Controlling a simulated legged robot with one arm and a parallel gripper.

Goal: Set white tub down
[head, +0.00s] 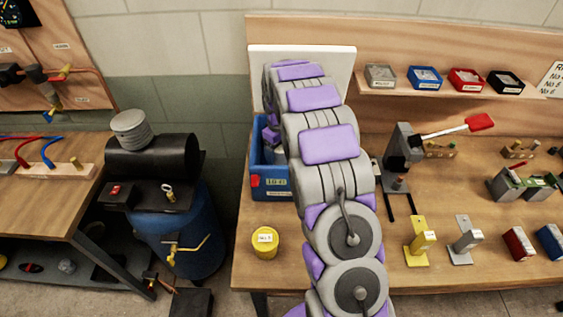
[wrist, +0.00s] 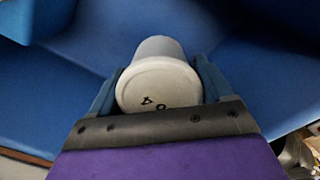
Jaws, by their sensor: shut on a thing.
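The white tub (wrist: 158,82) shows in the wrist view, its round pale end with dark marking facing the camera. My gripper (wrist: 160,72) is shut on it, one blue-grey finger on each side. Blue surfaces of the blue bin (wrist: 240,70) surround the tub in the wrist view. In the head view the blue bin (head: 271,187) stands at the back left of the right workbench, and my arm reaches over it. The arm hides most of my gripper and the tub there. I cannot tell whether the tub touches the bin floor.
A yellow tub (head: 265,242) stands at the bench's front left. A white panel (head: 343,65) rises behind my arm. A clamp stand with a red-handled lever (head: 402,150) is right of the arm. Several small bins, including a red one (head: 466,80), sit on the shelf.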

